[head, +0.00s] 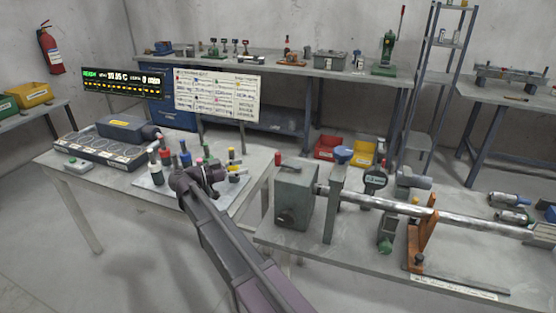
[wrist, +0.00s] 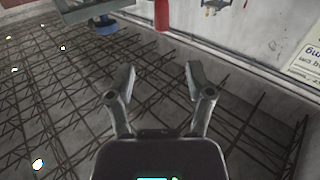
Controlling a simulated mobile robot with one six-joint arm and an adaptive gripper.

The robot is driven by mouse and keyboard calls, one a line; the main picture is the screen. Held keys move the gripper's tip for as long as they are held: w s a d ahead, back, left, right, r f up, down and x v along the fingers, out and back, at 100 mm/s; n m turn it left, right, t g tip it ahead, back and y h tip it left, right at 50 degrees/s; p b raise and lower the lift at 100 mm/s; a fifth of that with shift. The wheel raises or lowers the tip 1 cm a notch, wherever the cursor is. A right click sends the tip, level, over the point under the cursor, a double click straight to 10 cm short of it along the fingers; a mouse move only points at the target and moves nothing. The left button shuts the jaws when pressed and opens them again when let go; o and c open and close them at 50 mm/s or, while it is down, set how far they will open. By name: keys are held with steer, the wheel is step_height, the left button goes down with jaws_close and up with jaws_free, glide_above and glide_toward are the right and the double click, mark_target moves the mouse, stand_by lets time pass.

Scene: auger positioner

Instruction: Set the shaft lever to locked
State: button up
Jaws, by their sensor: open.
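A grey housing block (head: 294,195) stands at the left end of a long metal shaft (head: 385,203) on the right bench. A short lever with a red knob (head: 278,159) rises from the housing's top left; it may be the shaft lever, and its locked or unlocked position cannot be read. My gripper (wrist: 159,80) is open in the wrist view, with nothing between its fingers. In the head view my arm reaches up over the left table, left of the housing and apart from it; the fingers are not clear there.
The left table holds several coloured-top tools on a plate (head: 160,195). The right bench (head: 335,258) also carries a dial gauge (head: 375,181) and an orange shaft support (head: 421,243). A gap separates table and bench. A red cylinder (wrist: 162,14) shows in the wrist view.

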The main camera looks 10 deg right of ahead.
mark_target(278, 165)
steer(key=shift+a+r, duration=0.15)
steer(key=shift+a, duration=0.05)
stand_by(0.3)
steer(key=x, duration=1.3)
steer(key=shift+w+d, duration=0.1)
steer(key=shift+d, duration=0.25)
steer(key=shift+r, duration=0.1)
jaws_close()
